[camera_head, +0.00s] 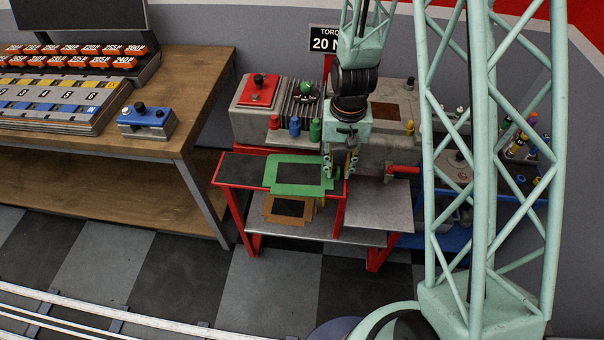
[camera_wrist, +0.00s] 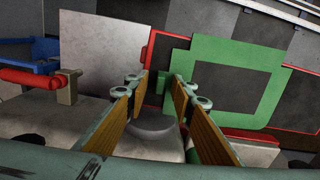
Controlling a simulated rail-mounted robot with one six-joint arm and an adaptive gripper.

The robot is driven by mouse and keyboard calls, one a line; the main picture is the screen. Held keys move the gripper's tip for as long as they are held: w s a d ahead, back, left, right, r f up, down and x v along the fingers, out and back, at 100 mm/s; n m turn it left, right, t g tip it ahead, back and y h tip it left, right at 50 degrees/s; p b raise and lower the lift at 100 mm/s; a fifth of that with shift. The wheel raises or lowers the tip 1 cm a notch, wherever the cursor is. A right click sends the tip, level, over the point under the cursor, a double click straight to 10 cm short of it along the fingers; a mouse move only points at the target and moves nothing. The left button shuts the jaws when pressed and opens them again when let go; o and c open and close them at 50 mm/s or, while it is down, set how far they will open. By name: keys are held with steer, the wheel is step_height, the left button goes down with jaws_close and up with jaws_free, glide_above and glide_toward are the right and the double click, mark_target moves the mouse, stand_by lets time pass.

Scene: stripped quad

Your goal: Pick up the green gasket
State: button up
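The green gasket (camera_head: 297,189), a flat rectangular frame with small tabs, lies on a dark, red-edged shelf (camera_head: 243,172) in the head view. In the wrist view the green gasket (camera_wrist: 232,46) fills the upper right, with a small tab toward my fingers. My gripper (camera_head: 340,176) points down at the gasket's right end. In the wrist view my gripper (camera_wrist: 158,84) shows two separated fingers with tan pads, the gasket's tab near the right fingertip. Nothing is gripped. I cannot tell the remaining height over the gasket.
Behind stand a red-topped box (camera_head: 258,92) and small coloured pegs. A wooden bench (camera_head: 190,100) stands left, and a blue rack (camera_head: 455,240) right. A red handle (camera_wrist: 30,77) shows left in the wrist view.

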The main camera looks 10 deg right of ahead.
steer(key=shift+c, duration=0.8)
jaws_close()
steer(key=shift+r, duration=0.1)
